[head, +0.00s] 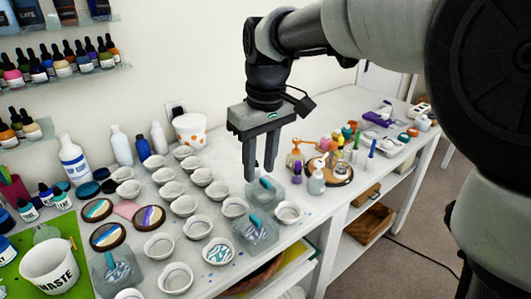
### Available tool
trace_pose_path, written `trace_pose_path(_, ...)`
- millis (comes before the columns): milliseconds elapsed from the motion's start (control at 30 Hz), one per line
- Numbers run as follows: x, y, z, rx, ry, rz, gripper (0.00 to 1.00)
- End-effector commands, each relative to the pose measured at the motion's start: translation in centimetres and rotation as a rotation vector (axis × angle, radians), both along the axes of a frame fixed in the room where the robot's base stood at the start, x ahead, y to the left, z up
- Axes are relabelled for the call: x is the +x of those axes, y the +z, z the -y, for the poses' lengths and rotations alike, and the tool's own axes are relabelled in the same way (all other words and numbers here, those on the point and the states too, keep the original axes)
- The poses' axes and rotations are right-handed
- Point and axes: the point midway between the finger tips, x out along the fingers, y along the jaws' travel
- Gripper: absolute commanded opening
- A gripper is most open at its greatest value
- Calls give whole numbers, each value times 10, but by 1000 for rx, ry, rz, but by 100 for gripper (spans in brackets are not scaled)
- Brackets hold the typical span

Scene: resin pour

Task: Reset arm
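My gripper (260,175) points down over the white work table (330,215), in the middle of the head view. Its two dark fingers are apart with nothing between them. The fingertips are beside or above a clear container with a teal stick (265,184); the exact height gap cannot be told. My arm reaches in from the upper right and bends down to the gripper.
Several small white cups (160,245) stand in rows left of my gripper. A round tray (340,172) with bottles is to the right. A waste bucket (48,265) stands at the lower left. Wall shelves (70,75) hold dropper bottles. Bare tabletop lies behind the gripper.

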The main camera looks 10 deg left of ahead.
Motion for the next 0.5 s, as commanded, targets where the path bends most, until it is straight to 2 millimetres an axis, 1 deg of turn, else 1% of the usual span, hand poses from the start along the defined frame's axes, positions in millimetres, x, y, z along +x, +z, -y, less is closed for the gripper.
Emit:
trace_pose_path(100, 0, 5, 1, 0, 0, 0, 32)
trace_pose_path(400, -1, 6, 1, 0, -1, 0, 32)
trace_pose_path(467, -1, 11, 6, 2, -14, 6, 32)
trace_pose_path(500, -3, 17, 13, 2, -30, 14, 32)
